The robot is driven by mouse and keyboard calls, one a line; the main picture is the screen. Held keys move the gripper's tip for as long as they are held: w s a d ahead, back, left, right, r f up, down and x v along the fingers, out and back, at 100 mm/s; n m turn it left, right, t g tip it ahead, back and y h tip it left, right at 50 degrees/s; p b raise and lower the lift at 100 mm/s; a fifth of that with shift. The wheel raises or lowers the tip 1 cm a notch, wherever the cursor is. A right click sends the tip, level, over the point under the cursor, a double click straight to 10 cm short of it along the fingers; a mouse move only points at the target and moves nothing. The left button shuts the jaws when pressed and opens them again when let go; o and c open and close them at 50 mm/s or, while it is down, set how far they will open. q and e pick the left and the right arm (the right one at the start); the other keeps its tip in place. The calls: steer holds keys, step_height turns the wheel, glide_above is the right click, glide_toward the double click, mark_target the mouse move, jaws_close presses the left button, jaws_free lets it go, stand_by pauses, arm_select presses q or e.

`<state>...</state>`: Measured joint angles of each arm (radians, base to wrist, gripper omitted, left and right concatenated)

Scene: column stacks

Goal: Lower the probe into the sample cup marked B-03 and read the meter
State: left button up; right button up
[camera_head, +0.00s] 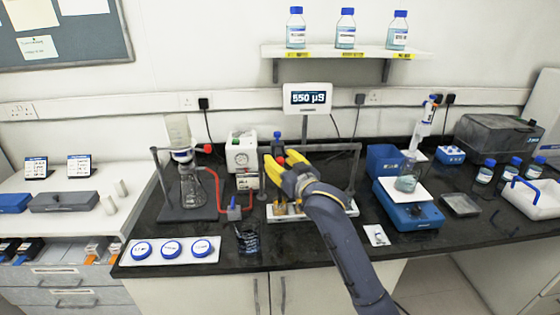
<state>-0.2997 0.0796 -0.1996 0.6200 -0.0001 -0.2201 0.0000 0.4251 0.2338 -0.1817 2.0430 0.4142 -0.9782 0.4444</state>
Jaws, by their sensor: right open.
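A white meter (308,99) on a stand at the back shows "550 µS" on its dark screen. My right gripper (284,164), with yellow fingers, is open in front of the meter, above a white-based rack (340,211) with upright posts. A slim blue-topped item (277,145) shows just behind the fingers; I cannot tell if it is the probe. Three round blue-rimmed cups or lids (172,249) sit in a white tray (156,262) at the front left. Their markings are too small to read, so B-03 cannot be picked out. My left gripper is not in view.
A flask on a stand (191,187) with a red hose is left of the rack. A small glass beaker (247,237) stands near the front edge. A blue balance (408,213) with a flask is on the right. Bottles (345,31) line a shelf above.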

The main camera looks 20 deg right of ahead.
steer(key=shift+o, duration=0.3)
jaws_close()
steer(key=shift+a, duration=0.1)
